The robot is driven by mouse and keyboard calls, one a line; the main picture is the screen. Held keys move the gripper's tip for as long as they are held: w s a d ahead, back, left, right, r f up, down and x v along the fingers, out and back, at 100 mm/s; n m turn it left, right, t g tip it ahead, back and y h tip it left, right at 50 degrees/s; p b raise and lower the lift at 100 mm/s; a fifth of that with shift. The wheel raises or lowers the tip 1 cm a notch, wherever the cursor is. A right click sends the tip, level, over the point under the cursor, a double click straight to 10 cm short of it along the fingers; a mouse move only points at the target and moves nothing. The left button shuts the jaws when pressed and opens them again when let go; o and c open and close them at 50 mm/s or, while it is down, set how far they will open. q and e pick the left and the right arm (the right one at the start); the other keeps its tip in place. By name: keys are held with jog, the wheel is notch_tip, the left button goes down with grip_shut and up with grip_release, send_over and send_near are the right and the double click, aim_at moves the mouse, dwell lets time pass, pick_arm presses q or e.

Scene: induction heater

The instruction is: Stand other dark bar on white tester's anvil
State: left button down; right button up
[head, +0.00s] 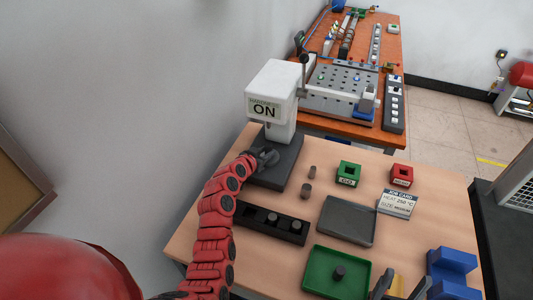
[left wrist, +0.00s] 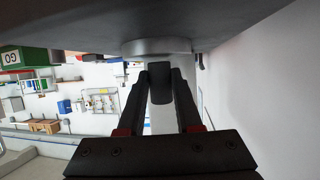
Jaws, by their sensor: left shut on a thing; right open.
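The white tester (head: 272,92), marked ON, stands on a dark base (head: 278,172) at the table's back left. My left gripper (head: 266,157) is at the tester, low under its head. In the left wrist view, which looks upside down, my left gripper (left wrist: 160,80) is shut on a dark bar (left wrist: 160,73). The bar's end is at the grey round anvil (left wrist: 155,46); whether it touches cannot be told. In the head view the held bar is mostly hidden. Another dark bar (head: 339,272) stands in the green tray (head: 318,289). My right gripper (head: 402,284) is open at the bottom edge.
Two small grey cylinders (head: 306,190) stand near the base. A grey tray (head: 347,221), a green GO box (head: 349,174), a red box (head: 401,175), a job card (head: 397,203) and a blue block (head: 452,270) occupy the table.

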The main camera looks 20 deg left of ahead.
pick_arm(q)
jog(key=shift+f+b, duration=0.25)
jog(key=shift+b, duration=0.25)
jog(key=c, duration=0.6)
grip_release()
